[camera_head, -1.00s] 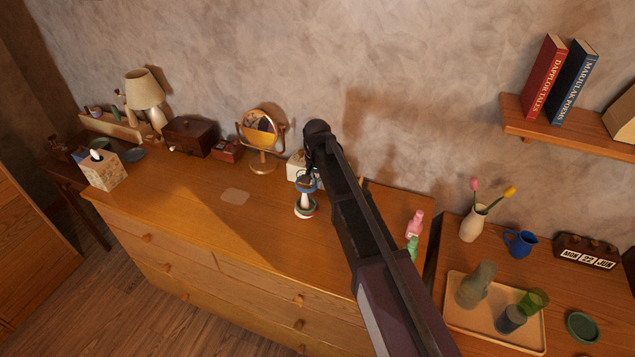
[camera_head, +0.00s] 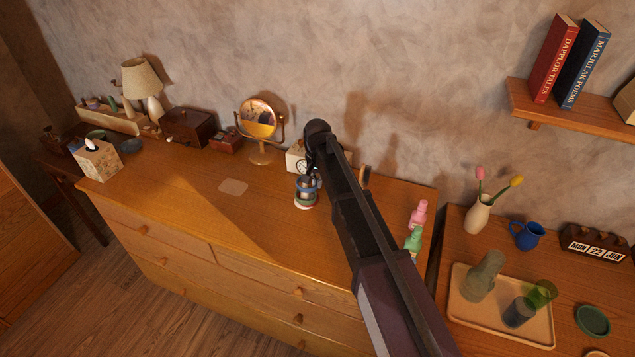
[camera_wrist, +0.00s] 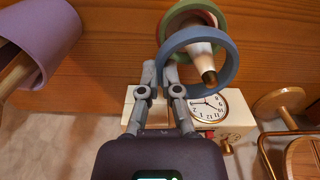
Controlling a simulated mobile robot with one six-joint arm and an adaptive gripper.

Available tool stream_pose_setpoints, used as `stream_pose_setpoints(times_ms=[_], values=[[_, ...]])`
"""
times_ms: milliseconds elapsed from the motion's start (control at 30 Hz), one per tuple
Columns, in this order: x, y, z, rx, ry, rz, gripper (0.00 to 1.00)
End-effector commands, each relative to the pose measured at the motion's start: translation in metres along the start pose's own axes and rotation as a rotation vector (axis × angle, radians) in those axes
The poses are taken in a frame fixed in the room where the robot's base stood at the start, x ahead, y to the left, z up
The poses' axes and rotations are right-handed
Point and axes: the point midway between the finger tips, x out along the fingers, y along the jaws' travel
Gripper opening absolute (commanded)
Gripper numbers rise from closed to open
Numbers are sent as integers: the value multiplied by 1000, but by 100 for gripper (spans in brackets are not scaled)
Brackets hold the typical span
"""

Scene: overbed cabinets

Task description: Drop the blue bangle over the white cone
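The white cone (camera_wrist: 197,50) has a brown tip and stands on the dresser, with a green and a red ring around its lower part. It also shows in the head view (camera_head: 305,193), partly covered. The blue bangle (camera_wrist: 227,66) is between my gripper's (camera_wrist: 160,72) fingertips, held at its near-left rim. In the wrist view the cone's tip shows inside the bangle's opening; how far the bangle is down over it is hard to tell. In the head view my gripper (camera_head: 316,178) is beside the cone, its fingers mostly hidden by my arm.
A white clock (camera_wrist: 205,108) stands close behind the cone. A round mirror (camera_head: 259,119) is to its left. A lavender cup-like object (camera_wrist: 42,40) with a wooden piece is on the gripper's other side. Pink and green bottles (camera_head: 416,226) stand at right.

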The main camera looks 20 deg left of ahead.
Motion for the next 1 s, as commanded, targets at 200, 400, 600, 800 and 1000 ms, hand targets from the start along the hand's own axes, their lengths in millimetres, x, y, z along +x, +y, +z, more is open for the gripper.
stream_pose_setpoints(times_ms=[200, 400, 600, 800, 1000], values=[[0, 0, 0, 1, 0, 0, 22], [0, 2, -1, 2, 0, 0, 49], [0, 1, -1, 2, 0, 0, 49], [-4, 1, -1, 1, 0, 0, 49], [-13, 1, 0, 1, 0, 0, 49]])
